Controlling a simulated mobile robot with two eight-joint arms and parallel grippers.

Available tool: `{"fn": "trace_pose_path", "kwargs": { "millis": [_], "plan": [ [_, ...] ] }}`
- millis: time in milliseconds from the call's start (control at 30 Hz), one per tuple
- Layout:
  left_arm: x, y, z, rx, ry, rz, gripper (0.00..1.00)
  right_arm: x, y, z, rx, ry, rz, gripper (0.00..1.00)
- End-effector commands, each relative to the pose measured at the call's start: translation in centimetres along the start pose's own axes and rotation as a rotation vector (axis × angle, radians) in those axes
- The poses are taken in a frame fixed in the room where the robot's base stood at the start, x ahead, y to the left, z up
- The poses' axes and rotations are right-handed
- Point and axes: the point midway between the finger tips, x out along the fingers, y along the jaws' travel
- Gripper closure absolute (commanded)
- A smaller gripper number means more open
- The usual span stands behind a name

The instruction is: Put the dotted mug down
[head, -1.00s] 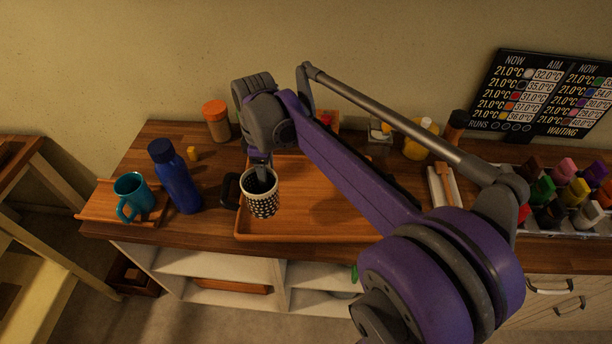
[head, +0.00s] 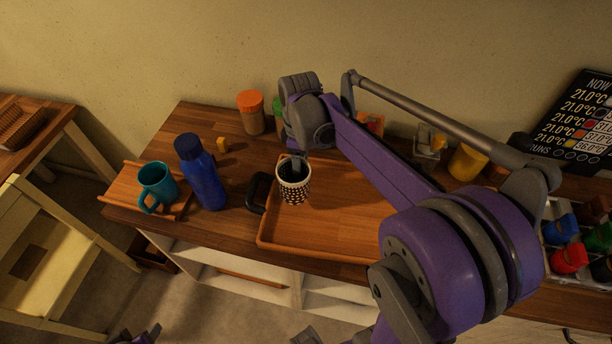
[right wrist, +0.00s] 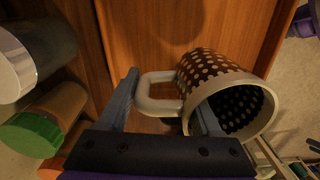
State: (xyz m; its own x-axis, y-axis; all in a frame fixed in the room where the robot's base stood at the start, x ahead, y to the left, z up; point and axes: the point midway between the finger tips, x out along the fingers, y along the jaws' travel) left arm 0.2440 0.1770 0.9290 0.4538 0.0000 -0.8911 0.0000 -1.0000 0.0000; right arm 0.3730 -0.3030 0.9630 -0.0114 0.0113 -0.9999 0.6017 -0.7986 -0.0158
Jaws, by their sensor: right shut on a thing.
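I cannot tell whether the mug's base touches the tray.
A teal mug (head: 157,184) stands on a small board (head: 120,196) at left, beside a blue bottle (head: 204,178). An orange-lidded jar (head: 251,113) stands behind. The tray's front is clear.

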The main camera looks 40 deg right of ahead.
Motion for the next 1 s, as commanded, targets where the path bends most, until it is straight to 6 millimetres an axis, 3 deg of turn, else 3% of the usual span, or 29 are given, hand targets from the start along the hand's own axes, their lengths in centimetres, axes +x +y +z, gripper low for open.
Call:
{"fn": "trace_pose_path", "kwargs": {
  "millis": [300,733,767,900,1000],
  "plan": [
    [0.3,0.0,0.2,0.000,-0.002,0.000,0.50,4.0,0.1,0.0,0.000,0.000,0.000,1.00],
    [0.6,0.0,0.6,0.000,-0.004,0.000,0.50,4.7,0.1,0.0,0.000,0.000,0.000,1.00],
    [0.5,0.0,0.5,0.000,-0.004,0.000,0.50,4.6,0.1,0.0,0.000,0.000,0.000,0.29],
    [0.5,0.0,0.5,0.000,-0.004,0.000,0.50,4.6,0.1,0.0,0.000,0.000,0.000,0.05],
    [0.5,0.0,0.4,0.000,-0.004,0.000,0.50,4.5,0.1,0.0,0.000,0.000,0.000,0.05]
  ]
}}
